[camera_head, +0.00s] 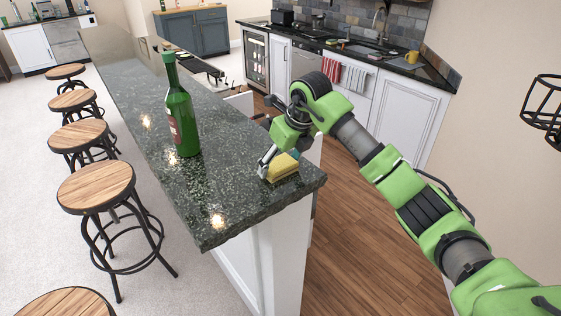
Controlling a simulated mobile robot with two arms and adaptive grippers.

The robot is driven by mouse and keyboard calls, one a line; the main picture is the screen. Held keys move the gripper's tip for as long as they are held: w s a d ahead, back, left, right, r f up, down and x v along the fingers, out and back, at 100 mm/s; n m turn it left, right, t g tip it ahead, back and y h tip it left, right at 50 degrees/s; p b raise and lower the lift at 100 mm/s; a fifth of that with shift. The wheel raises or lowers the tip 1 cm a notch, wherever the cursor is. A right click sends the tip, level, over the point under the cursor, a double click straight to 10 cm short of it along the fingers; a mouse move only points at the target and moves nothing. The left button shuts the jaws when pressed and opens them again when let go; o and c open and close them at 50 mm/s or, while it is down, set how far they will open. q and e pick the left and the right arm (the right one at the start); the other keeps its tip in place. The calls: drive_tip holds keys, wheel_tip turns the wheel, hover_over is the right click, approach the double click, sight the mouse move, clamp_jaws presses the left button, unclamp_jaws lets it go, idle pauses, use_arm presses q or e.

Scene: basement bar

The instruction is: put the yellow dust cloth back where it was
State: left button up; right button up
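The yellow dust cloth (284,168) is a small folded yellow block on the near right end of the dark green stone bar counter (235,190). My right gripper (272,160) is down at the cloth, its arm coming in from the right. One grey finger shows close against the cloth's left side. The other finger is hidden, so I cannot tell whether the gripper grips the cloth. A small teal patch shows behind the cloth. My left gripper is not in view.
A green bottle (181,110) stands upright on the counter, left of the cloth. Several wooden-topped stools (97,187) line the counter's left side. A back counter with a sink (368,50) and a yellow mug (411,57) is beyond. Wood floor (360,240) lies right of the bar.

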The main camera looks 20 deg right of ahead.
drive_tip(key=shift+o, duration=0.6)
drive_tip(key=shift+r, duration=0.2)
drive_tip(key=shift+s+d+r, duration=0.1)
drive_tip(key=shift+r, duration=0.25)
drive_tip(key=b+v, duration=0.3)
drive_tip(key=v, duration=0.8)
